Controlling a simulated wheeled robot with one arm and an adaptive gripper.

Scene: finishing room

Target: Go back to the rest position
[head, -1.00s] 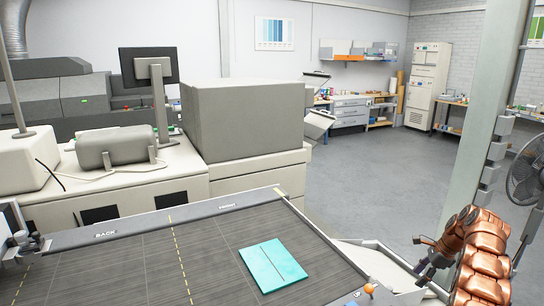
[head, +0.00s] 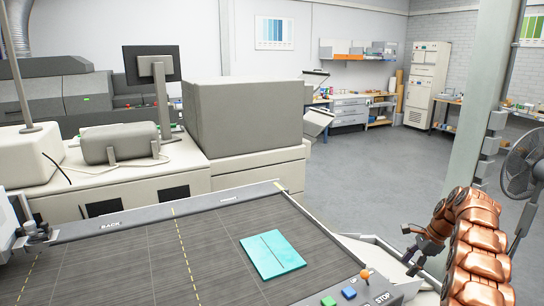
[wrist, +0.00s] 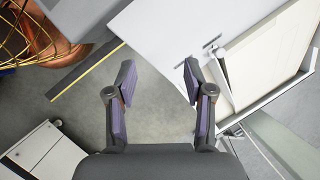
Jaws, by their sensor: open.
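My gripper (wrist: 157,85) is open and empty in the wrist view, its two dark fingers with purplish pads spread apart above grey floor and a pale panel. In the head view my gripper (head: 412,250) shows at the lower right, at the end of my copper-coloured arm, beyond the right edge of the dark machine bed. It is apart from the teal panel (head: 273,254), which lies flat on the bed.
The dark machine bed (head: 130,262) has a yellow dashed line and a control panel with a STOP label (head: 382,298). A grey pillar (head: 470,110) and a fan (head: 522,165) stand at the right. Open floor (head: 380,185) lies behind my arm.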

